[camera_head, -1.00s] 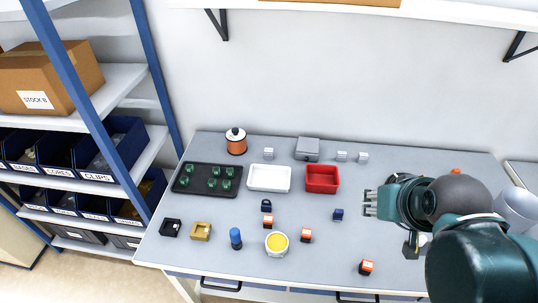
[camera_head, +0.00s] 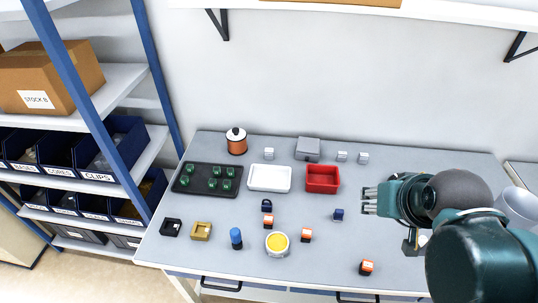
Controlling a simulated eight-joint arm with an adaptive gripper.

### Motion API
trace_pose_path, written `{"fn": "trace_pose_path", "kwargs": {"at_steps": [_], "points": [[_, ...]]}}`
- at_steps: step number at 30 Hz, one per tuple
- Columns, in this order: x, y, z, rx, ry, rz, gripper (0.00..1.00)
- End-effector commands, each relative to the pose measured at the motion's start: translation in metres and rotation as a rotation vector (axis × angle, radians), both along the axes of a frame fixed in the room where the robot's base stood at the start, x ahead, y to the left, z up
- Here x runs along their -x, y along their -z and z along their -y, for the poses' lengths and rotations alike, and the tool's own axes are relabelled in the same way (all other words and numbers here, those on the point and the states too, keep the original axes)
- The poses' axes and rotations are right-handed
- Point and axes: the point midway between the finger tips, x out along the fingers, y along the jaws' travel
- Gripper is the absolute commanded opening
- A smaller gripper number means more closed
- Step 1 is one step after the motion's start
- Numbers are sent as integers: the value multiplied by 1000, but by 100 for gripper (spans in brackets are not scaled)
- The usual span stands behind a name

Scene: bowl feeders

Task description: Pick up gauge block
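No block is marked as the gauge block. Small silver-grey blocks that could be it stand along the back of the table: one block (camera_head: 269,154) behind the white tray, and a pair, the left block (camera_head: 342,156) and the right block (camera_head: 363,158), right of the grey box. They are too small for me to tell their details. My gripper (camera_head: 369,200) is above the right part of the table, in front of the pair and pointing left. Its fingers look spread apart, with nothing seen between them. It is clear of all the blocks.
The grey table holds a black tray (camera_head: 181,188) with green parts, a white tray (camera_head: 269,189), a red bin (camera_head: 322,188), a grey box (camera_head: 308,149), an orange pot (camera_head: 236,145) and a yellow-topped cup (camera_head: 277,252). Small orange and blue parts lie in front. Shelving (camera_head: 110,180) stands left.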

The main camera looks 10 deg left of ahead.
Motion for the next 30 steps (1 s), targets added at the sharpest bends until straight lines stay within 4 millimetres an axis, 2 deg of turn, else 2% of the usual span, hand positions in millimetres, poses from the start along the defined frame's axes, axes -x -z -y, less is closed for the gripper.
{"fn": "trace_pose_path", "kwargs": {"at_steps": [8, 18, 30], "points": [[-24, -15, -6, -35, 52, -36, 35], [-72, -35, -21, -91, 161, -102, 35], [-131, -47, -42, -141, 303, -175, 35]]}}
